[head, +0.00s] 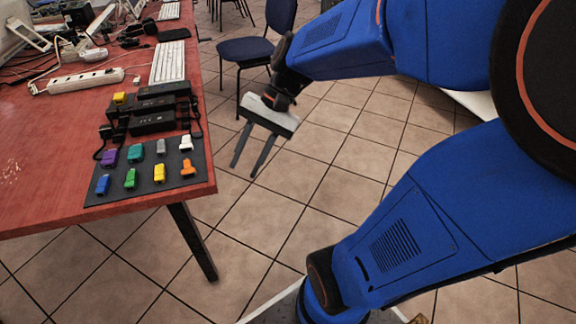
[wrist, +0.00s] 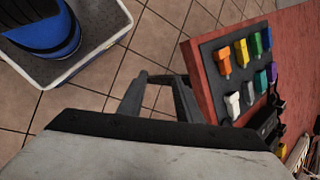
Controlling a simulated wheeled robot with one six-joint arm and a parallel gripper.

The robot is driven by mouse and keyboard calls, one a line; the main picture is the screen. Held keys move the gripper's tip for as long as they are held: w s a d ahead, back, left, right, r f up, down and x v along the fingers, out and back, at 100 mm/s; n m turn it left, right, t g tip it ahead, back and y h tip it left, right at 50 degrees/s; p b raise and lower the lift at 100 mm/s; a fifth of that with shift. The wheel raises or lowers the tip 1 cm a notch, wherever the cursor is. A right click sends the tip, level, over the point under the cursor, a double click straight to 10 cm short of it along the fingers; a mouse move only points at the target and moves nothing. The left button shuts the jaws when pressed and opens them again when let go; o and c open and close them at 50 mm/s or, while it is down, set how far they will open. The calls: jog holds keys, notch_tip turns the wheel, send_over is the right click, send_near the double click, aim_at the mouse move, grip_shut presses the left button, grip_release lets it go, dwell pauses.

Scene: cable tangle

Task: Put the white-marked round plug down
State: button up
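A white plug (head: 186,143) lies on a dark mat (head: 148,191) near the right edge of the red table in the head view. In the wrist view, the white plug (wrist: 233,104) sits at the near end of the mat; whether it is round is too small to tell. My gripper (head: 245,171) hangs over the floor to the right of the table, apart from the plugs.
Several other coloured plugs, including an orange plug (head: 188,168) and a blue plug (head: 103,185), lie on the mat. Black boxes (head: 153,122) with cables stand behind it. A power strip (head: 86,81) and a keyboard (head: 168,62) are farther back. A blue chair (head: 246,49) stands beyond my gripper.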

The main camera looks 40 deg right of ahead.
jog(key=s+d+n+t+h, duration=0.4)
jog(key=s+d+n+h, duration=0.2)
jog(key=s+n, duration=0.1)
jog(key=shift+s+d+r+n+t+h, duration=0.15)
jog(key=shift+s+r+n+t+h, duration=0.2)
jog(key=shift+n, duration=0.55)
jog(key=shift+o, duration=0.5)
